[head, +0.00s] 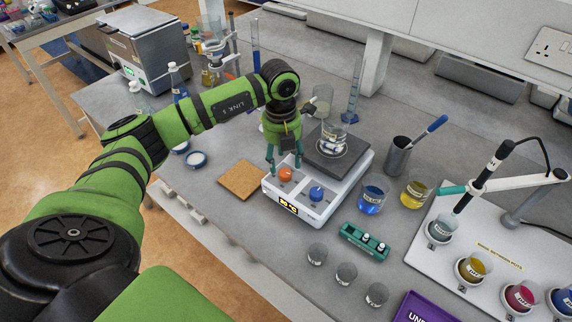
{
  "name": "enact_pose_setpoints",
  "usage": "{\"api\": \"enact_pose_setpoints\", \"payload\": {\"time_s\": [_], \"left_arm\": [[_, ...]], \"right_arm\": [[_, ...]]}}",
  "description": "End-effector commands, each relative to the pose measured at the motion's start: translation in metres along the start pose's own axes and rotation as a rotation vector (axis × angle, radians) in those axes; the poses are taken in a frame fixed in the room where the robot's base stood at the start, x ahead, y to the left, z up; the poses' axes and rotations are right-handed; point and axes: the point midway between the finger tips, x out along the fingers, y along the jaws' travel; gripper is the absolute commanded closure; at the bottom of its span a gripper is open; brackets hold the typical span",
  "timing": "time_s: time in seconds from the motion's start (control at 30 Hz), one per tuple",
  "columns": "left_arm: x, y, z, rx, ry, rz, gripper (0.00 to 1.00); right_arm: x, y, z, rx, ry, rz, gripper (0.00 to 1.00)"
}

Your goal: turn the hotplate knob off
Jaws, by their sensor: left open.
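The white hotplate (335,190) stands on the grey bench in the middle of the head view. Its front panel carries an orange knob (286,174) on the left and a blue knob (316,193) on the right. A lit display (288,204) sits on its front edge. A glass beaker (333,142) stands on its dark top plate. My left gripper (283,165) points down over the orange knob, open, with its teal fingers on either side of it; whether they touch the knob I cannot tell. My right gripper is not in view.
A cork mat (239,180) lies left of the hotplate. Blue (371,198) and yellow (414,192) beakers stand to its right. A teal rack (365,241) and small glass cups (317,254) are in front. A white tray with pots (450,258) fills the right.

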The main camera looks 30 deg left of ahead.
Motion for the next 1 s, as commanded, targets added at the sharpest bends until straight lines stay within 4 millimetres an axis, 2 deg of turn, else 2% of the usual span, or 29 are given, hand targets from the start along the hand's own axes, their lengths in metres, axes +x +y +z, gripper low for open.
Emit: {"api": "enact_pose_setpoints", "payload": {"time_s": [0.1, 0.3, 0.63, 0.67, 0.7, 0.77, 0.8, 1.0], "left_arm": [[0.017, 0.0, -0.001, 0.0, 0.005, -0.001, 0.44], [0.039, -0.001, 0.0, 0.001, 0.001, -0.003, 0.44], [0.045, -0.002, 0.0, 0.003, 0.0, -0.005, 0.44], [0.045, -0.002, 0.0, 0.003, 0.0, -0.005, 0.56], [0.045, -0.002, 0.0, 0.003, 0.0, -0.005, 0.72], [0.045, -0.002, 0.0, 0.003, -0.001, -0.005, 0.96], [0.045, -0.002, 0.0, 0.003, -0.001, -0.005, 1.0], [0.045, -0.002, 0.0, 0.0, -0.001, -0.005, 1.0]], "right_arm": [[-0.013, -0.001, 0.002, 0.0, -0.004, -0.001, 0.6], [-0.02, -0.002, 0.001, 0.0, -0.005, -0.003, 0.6], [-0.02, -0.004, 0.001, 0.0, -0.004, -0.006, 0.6], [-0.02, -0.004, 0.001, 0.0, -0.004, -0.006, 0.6], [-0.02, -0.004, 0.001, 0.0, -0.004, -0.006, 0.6], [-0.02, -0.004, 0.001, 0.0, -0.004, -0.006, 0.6], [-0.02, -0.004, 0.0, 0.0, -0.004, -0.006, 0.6], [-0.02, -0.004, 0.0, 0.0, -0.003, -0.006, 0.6]]}}
